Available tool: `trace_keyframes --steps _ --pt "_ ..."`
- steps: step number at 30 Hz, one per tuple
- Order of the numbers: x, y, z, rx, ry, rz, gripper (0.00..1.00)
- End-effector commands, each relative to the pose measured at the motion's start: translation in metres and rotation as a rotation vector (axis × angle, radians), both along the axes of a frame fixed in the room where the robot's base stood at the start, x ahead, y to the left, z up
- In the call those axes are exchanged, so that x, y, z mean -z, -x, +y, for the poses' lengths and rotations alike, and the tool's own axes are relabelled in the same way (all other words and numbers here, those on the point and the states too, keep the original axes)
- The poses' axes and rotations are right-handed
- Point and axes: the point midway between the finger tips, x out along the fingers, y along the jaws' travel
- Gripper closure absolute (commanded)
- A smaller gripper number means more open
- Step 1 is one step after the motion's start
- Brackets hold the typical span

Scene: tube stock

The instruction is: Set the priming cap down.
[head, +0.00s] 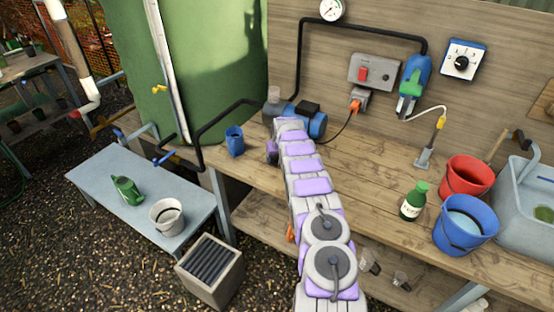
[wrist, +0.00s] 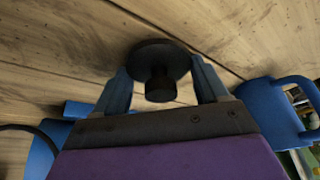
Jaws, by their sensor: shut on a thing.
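The priming cap (wrist: 158,62) is a dark round disc with a short knob. Wooden boards of the bench show behind the cap. I cannot tell whether the cap touches them. In the head view my arm reaches over the bench (head: 365,185) toward the blue pump (head: 317,124). The arm hides the cap and fingertips there.
A blue mug (head: 234,141) stands on the bench left of my arm and shows at the right in the wrist view (wrist: 275,108). A black pipe (head: 205,135) runs behind it. A green bottle (head: 413,202), red bucket (head: 464,180) and blue bucket (head: 463,232) stand at the right.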

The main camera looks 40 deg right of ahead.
Motion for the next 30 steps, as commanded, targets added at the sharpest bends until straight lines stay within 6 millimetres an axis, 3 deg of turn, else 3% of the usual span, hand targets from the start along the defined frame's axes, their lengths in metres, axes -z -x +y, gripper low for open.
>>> trace_keyframes --steps 9,10,17,30 --pt "0.0010 0.0002 0.0013 -0.001 0.001 0.000 0.58" --pt "0.0011 0.0003 0.0010 0.000 0.001 0.000 0.25" --pt "0.0012 0.0002 0.0004 0.000 0.000 0.000 0.03" --pt "-0.0061 0.0027 0.0013 0.000 -0.001 0.002 0.02"
